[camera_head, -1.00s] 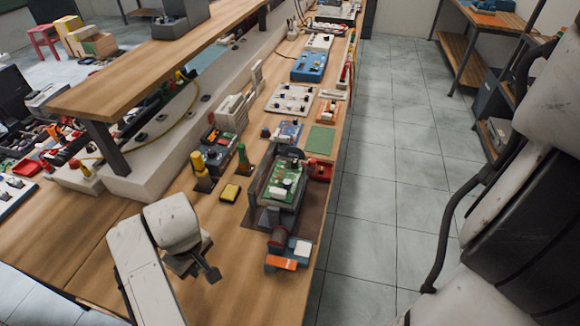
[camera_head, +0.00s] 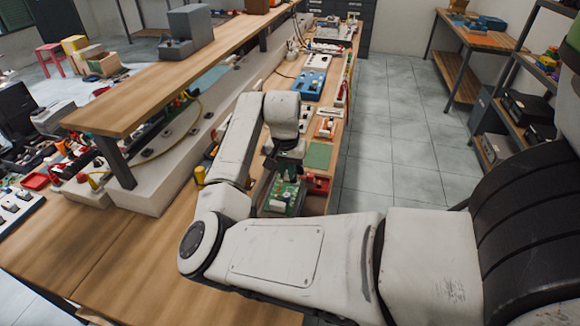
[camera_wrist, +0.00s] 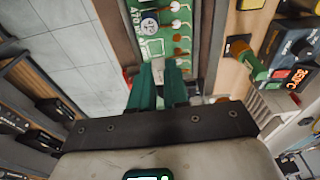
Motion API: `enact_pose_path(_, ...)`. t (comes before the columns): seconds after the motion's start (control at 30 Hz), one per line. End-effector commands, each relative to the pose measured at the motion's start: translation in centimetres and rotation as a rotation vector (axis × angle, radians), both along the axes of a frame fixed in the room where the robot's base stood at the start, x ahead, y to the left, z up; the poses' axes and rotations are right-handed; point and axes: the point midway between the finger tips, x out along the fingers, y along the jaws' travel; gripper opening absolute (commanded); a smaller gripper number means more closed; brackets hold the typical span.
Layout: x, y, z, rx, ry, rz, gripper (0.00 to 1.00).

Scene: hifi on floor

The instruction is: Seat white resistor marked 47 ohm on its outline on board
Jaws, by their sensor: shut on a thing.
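The green circuit board (camera_head: 283,196) lies in a dark holder on the bench in the head view. It also fills the top middle of the wrist view (camera_wrist: 150,28), with white printing, a dark round part and several orange-and-white parts. My gripper (camera_wrist: 159,68) is at the board's near end, its green fingers shut on a small pale piece, the white resistor (camera_wrist: 158,65). The resistor is mostly hidden by the fingers, and its marking cannot be read. I cannot tell whether it touches the board. In the head view my arm hides the fingertips.
A red part (camera_head: 316,184) stands right of the board. A green mat (camera_head: 318,155) and a blue box (camera_head: 308,85) lie farther along the bench.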

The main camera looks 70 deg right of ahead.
Motion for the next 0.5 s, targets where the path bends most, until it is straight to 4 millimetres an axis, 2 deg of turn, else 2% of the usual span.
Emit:
enact_pose_path(0.17,-0.6,-0.8,0.2,-0.002,0.0,-0.031,0.0)
enact_pose_path(0.5,-0.5,-0.7,-1.6,-0.001,-0.002,-0.029,0.0)
